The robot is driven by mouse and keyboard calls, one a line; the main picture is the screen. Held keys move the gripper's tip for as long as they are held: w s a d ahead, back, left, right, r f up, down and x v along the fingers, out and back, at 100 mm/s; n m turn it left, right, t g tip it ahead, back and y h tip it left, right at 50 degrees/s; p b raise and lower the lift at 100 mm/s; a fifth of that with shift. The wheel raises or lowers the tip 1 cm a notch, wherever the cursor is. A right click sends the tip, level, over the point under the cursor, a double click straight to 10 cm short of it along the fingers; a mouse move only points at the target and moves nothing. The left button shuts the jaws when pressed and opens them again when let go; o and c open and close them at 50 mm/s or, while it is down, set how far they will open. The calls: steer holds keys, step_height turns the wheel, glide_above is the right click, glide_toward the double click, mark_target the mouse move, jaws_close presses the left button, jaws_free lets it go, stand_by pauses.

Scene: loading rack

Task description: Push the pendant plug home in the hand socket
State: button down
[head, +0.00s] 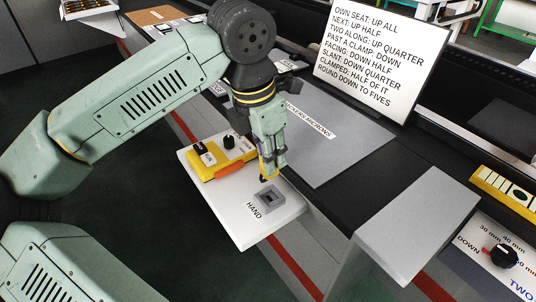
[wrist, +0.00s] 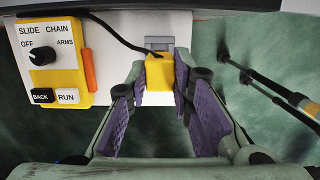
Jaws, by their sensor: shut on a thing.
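My gripper (head: 270,150) points down over the white shelf marked HAND. In the wrist view its purple-padded fingers (wrist: 161,80) are shut on the yellow pendant plug (wrist: 159,72). The grey hand socket (head: 269,199) sits on the shelf below and in front of the plug in the head view. In the wrist view part of the socket (wrist: 158,42) shows just beyond the plug. The plug appears apart from the socket, though its lower end is hidden. A black cord (wrist: 118,37) runs to the plug. The yellow pendant (head: 222,158) lies on the shelf to the left.
The white shelf (head: 240,232) is otherwise clear around the socket. A grey mat (head: 345,145) lies on the dark bench behind. A sign (head: 366,60) with written rules stands at the back. A grey block (head: 418,225) and a dial panel (head: 500,257) are to the right.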

steer(key=shift+f+b, duration=3.45)
steer(key=shift+f, duration=0.35)
steer(key=shift+f, duration=0.2)
steer(key=c, duration=1.3)
jaws_free()
steer(key=shift+c, duration=0.2)
